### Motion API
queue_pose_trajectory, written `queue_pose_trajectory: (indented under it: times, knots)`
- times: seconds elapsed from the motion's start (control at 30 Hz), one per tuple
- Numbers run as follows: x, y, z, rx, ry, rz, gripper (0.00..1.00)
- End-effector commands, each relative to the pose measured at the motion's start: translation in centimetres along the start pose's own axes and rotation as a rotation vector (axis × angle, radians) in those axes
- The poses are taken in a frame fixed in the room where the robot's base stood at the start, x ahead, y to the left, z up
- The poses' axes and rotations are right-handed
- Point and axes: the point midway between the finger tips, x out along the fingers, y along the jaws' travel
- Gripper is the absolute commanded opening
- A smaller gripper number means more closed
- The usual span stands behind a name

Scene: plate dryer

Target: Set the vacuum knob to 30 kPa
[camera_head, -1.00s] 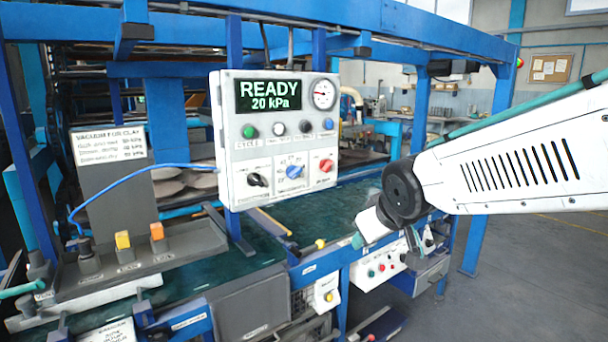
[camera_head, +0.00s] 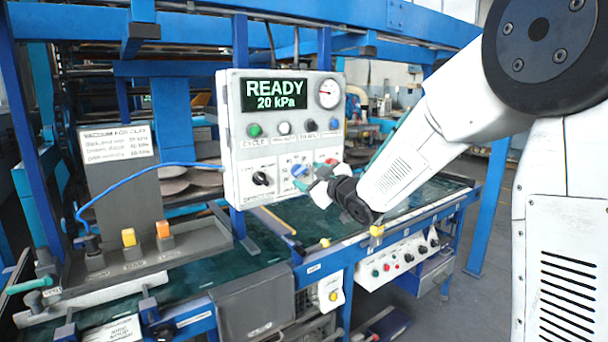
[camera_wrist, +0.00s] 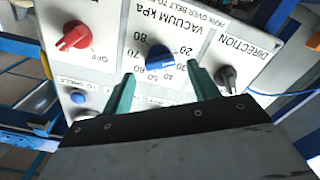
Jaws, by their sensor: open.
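The control box (camera_head: 236,180) has a display (camera_head: 274,93) reading READY, 20 kPa. The blue vacuum knob (camera_head: 299,170) sits low on its front, partly behind my gripper. In the wrist view the blue knob (camera_wrist: 159,58) appears upside down, with VACUUM kPa and a ring of numbers printed around it. Its exact pointing is hard to read. My gripper (camera_wrist: 162,76) is open, with one teal finger on each side of the knob and gaps visible; contact cannot be told. In the head view my gripper (camera_head: 312,183) is right in front of the knob.
A red knob (camera_wrist: 75,36) and the black direction knob (camera_wrist: 226,77) flank the blue one. A round gauge (camera_head: 329,93) and a row of buttons sit above. A blue hose (camera_head: 130,178) crosses left of the box.

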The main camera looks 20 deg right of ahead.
Motion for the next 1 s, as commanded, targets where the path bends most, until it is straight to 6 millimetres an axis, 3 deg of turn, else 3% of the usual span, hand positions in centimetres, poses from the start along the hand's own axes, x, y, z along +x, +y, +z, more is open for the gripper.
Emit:
queue_pose_trajectory:
  times: [0.2,0.53,0.57,0.7,1.0]
  knots:
    - [2.6,0.0,0.0,0.000,0.001,0.000,0.60]
    - [3.0,0.0,0.0,0.000,-0.001,0.001,0.60]
    - [3.0,0.0,0.0,0.000,-0.001,0.000,0.54]
    - [3.0,0.0,0.0,0.000,-0.001,0.001,0.15]
    - [3.0,0.0,0.0,0.022,-0.001,0.001,0.15]
